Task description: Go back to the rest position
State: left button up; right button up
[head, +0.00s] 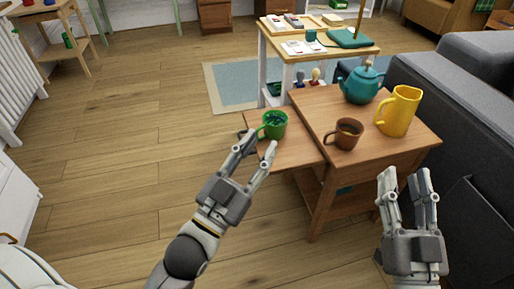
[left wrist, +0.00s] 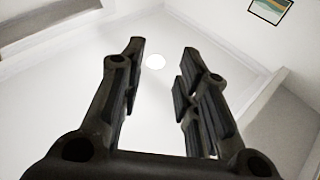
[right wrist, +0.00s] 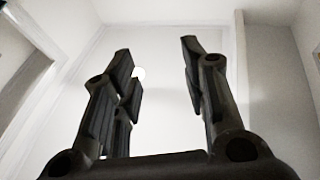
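My left gripper (head: 259,143) is open and empty. In the head view its fingertips overlap the picture just below a green mug (head: 274,127), but its wrist view shows only ceiling and walls between the fingers (left wrist: 160,75). My right gripper (head: 405,175) is open and empty at the lower right, in front of the wooden table (head: 310,105) in the picture. Its wrist view also shows only ceiling and walls between the open fingers (right wrist: 155,70).
The table holds a teal teapot (head: 361,84), a yellow pitcher (head: 398,112) and a brown mug (head: 345,134). The green mug stands on its lower side leaf (head: 290,152). A grey sofa (head: 450,85) is at the right. The wooden floor (head: 130,140) at left is clear.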

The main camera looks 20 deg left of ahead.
pick_arm(q)
jog(key=shift+s+r+n, duration=0.3)
jog(key=shift+r+n, duration=0.15)
jog(key=shift+n, duration=0.65)
